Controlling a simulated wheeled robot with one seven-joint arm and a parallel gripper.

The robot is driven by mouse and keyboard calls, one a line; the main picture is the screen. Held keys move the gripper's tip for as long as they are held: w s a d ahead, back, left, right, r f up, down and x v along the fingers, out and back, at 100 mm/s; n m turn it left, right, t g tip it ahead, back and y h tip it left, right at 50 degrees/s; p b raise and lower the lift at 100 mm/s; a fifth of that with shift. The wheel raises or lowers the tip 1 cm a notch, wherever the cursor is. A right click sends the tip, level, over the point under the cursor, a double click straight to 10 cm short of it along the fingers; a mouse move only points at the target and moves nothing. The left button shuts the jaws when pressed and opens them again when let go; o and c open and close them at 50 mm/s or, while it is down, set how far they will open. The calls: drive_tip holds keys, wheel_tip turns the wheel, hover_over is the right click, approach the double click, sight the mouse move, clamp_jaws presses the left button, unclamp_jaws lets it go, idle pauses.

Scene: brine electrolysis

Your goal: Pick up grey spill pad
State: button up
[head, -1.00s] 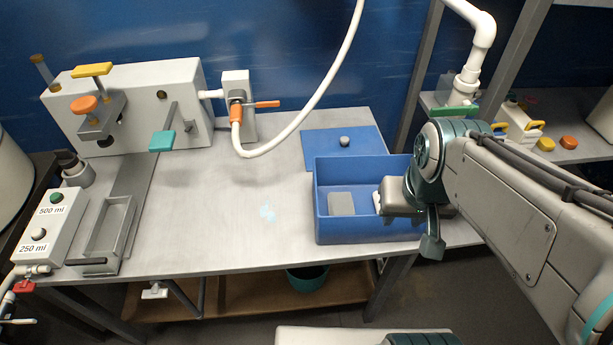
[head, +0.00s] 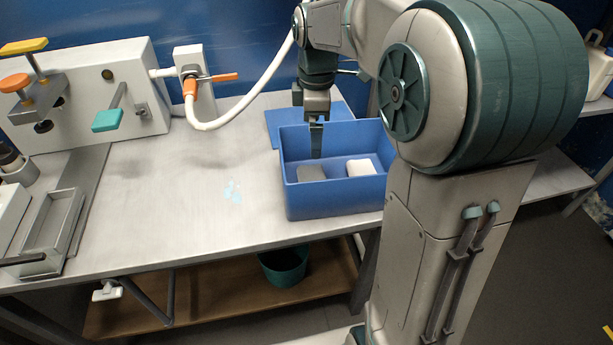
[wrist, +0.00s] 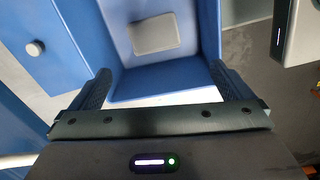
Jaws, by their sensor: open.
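The grey spill pad (head: 311,172) lies flat on the floor of the blue bin (head: 335,202), at its left side. It also shows in the wrist view (wrist: 154,34), toward the far part of the bin. A white block (head: 361,167) lies beside it on the right. My gripper (head: 316,150) points down over the bin, near the grey pad. In the wrist view my gripper (wrist: 160,85) is open, with its two fingers apart and nothing between them. The pad lies beyond the fingertips.
The bin's blue lid with a knob (wrist: 35,48) lies on the bench behind the bin. A white hose (head: 235,112) hangs behind. The bench middle is clear.

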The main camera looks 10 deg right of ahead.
sight(313, 177)
drive_tip(key=shift+n, duration=0.9)
drive_tip(key=f+b, duration=0.1)
drive_tip(key=f, duration=0.4)
drive_tip(key=w+f+b, duration=0.1)
drive_tip(key=f, duration=0.4)
drive_tip(key=f+b, duration=0.1)
drive_tip(key=f, duration=0.4)
drive_tip(key=shift+w+f+b, duration=0.1)
drive_tip(key=shift+w+b, duration=0.2)
drive_tip(key=c, duration=0.7)
